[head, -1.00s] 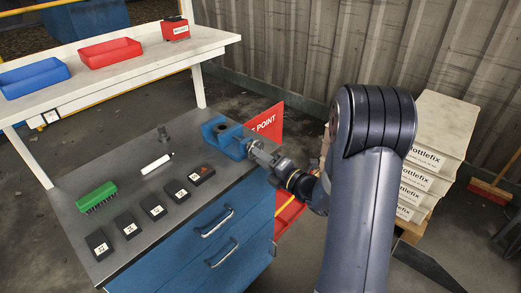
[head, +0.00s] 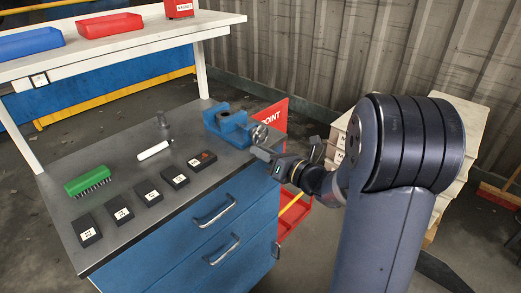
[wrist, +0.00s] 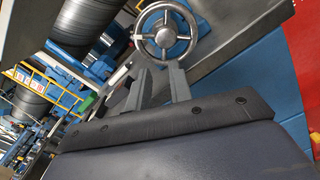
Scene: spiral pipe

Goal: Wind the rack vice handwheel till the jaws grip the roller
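The blue vice (head: 233,126) sits at the far right corner of the grey bench top. Its silver spoked handwheel (head: 259,133) faces the bench's right side; the handwheel also shows at the top of the wrist view (wrist: 165,37). A dark round thing (head: 222,113) shows in the vice's top; I cannot tell whether it is the roller, nor how the jaws stand around it. My gripper (head: 260,153) is just below and in front of the handwheel. In the wrist view its two fingers (wrist: 161,68) are spread, empty, with the wheel beyond their tips.
A white cylinder (head: 153,150), a green brush (head: 88,181) and several black labelled blocks (head: 149,193) lie on the bench (head: 120,155). A red sign (head: 271,117) stands behind the vice. Stacked white boxes (head: 468,118) stand right, partly behind my arm.

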